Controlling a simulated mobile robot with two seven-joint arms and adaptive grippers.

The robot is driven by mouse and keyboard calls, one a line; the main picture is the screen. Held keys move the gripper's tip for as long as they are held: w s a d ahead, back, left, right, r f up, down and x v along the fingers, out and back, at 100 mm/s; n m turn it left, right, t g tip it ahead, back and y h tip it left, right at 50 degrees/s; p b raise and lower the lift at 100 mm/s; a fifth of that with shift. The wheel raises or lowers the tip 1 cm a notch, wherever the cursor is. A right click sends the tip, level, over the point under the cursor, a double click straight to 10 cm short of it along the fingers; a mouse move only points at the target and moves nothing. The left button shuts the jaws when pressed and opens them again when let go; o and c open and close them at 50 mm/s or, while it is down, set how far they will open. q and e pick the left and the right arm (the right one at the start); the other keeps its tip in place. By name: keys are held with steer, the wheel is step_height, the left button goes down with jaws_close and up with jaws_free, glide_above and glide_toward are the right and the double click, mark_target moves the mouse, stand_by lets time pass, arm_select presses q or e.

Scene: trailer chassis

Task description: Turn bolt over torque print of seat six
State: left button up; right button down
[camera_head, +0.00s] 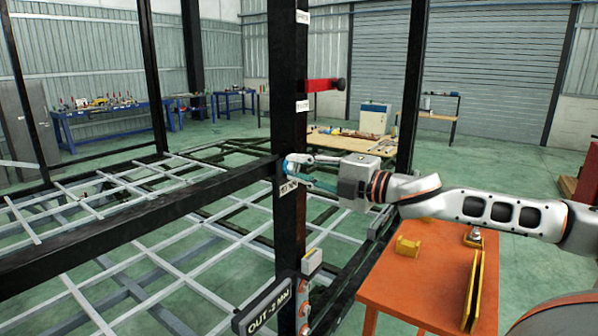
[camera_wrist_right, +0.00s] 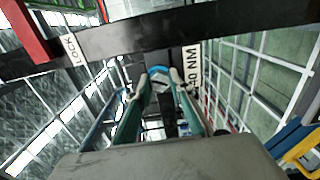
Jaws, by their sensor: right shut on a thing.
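My right gripper (camera_head: 294,166) comes in from the right and is shut at the black post (camera_head: 288,60), just above a white torque label (camera_head: 288,188). A blue ring-like part, which I take to be the bolt (camera_head: 285,168), sits between its fingertips at the post. In the right wrist view the fingers (camera_wrist_right: 159,84) close on this blue part (camera_wrist_right: 156,70), and the label (camera_wrist_right: 193,66) beside it reads "40 NM". The bolt's shaft and its seat are hidden by the fingers. My left gripper is not in view.
A red bar (camera_head: 320,85) with a dark knob sticks out from the post above my gripper. Below, an "OUT" sign (camera_head: 265,308) and several copper-coloured round parts (camera_head: 303,309) sit on the post. An orange table (camera_head: 425,275) with yellow brackets stands below my right arm.

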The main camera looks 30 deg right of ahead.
steer(key=m, duration=0.4)
steer(key=shift+f+m+b, duration=0.2)
steer(key=shift+m+b, duration=0.1)
steer(key=m, duration=0.3)
steer(key=shift+m, duration=0.4)
steer(key=m+p, duration=0.1)
steer(key=m, duration=0.1)
steer(key=shift+r+m, duration=0.1)
steer(key=shift+m, duration=0.3)
steer(key=m+p, duration=0.2)
steer(key=shift+m, duration=0.3)
steer(key=shift+m+p, duration=0.3)
steer(key=shift+m, duration=0.6)
steer(key=shift+m+p, duration=0.6)
steer(key=shift+m, duration=0.8)
steer(key=m, duration=0.5)
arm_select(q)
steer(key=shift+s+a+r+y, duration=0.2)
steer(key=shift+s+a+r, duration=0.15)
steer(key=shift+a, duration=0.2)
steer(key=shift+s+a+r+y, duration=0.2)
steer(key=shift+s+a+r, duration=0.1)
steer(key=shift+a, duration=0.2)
arm_select(e)
steer(key=shift+m, duration=0.3)
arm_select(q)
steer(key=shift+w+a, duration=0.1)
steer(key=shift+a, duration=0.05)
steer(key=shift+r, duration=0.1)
